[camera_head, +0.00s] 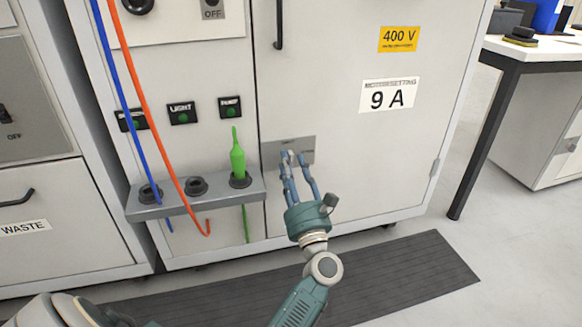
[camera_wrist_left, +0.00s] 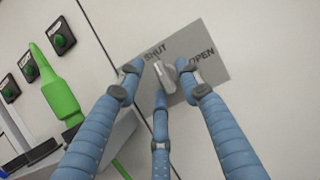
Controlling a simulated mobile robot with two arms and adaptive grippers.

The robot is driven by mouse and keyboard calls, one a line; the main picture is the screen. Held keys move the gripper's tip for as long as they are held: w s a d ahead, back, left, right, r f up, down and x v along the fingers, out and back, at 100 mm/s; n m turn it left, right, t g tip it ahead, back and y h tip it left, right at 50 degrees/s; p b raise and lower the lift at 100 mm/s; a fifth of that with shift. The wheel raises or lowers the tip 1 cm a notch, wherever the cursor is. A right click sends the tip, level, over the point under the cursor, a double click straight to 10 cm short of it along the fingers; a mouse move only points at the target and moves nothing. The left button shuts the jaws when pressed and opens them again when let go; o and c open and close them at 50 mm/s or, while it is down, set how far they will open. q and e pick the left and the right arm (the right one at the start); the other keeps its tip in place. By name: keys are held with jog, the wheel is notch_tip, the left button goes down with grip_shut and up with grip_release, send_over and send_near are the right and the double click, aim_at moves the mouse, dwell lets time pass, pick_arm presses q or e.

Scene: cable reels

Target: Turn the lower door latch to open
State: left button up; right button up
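The lower door latch is a small grey knob (camera_wrist_left: 165,78) on a grey plate (camera_wrist_left: 208,68) marked SHUT and OPEN. Its upper end points toward the SHUT side. In the head view the plate (camera_head: 272,157) sits low on the white cabinet door (camera_head: 345,145), and my gripper's fingers partly cover it. My left gripper (camera_head: 296,160) has three blue fingers, with their tips around the knob in the wrist view (camera_wrist_left: 160,75). The fingers are spread, with a gap beside the knob; contact is unclear. My right gripper is not in view.
Left of the latch, a grey shelf (camera_head: 160,211) carries sockets and a green plug (camera_head: 237,160). Blue (camera_head: 124,88) and orange cables (camera_head: 141,93) hang there. A dark mat (camera_head: 400,270) lies on the floor before the cabinet. A table (camera_head: 520,52) stands at right.

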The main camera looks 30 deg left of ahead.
pick_arm(q)
grip_shut()
